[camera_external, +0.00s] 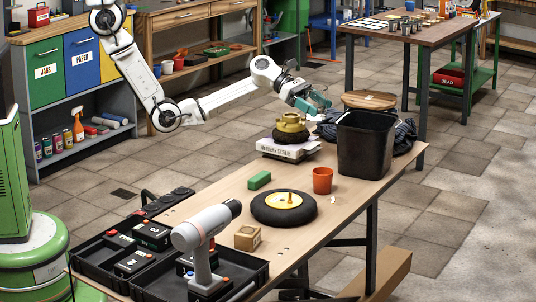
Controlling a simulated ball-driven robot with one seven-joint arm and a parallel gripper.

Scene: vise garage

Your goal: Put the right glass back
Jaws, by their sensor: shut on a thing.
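My gripper (313,102), with teal fingers, is over the far end of the workbench, left of the black bin and above the brass-coloured piece. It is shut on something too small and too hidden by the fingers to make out. I cannot pick out a clear glass for certain. An orange cup (322,180) stands upright on the bench, well below the gripper in the picture. Several small grey cup-like containers (404,25) stand on the far brown table; I cannot tell whether any is a glass.
A round stool (369,99) stands behind.

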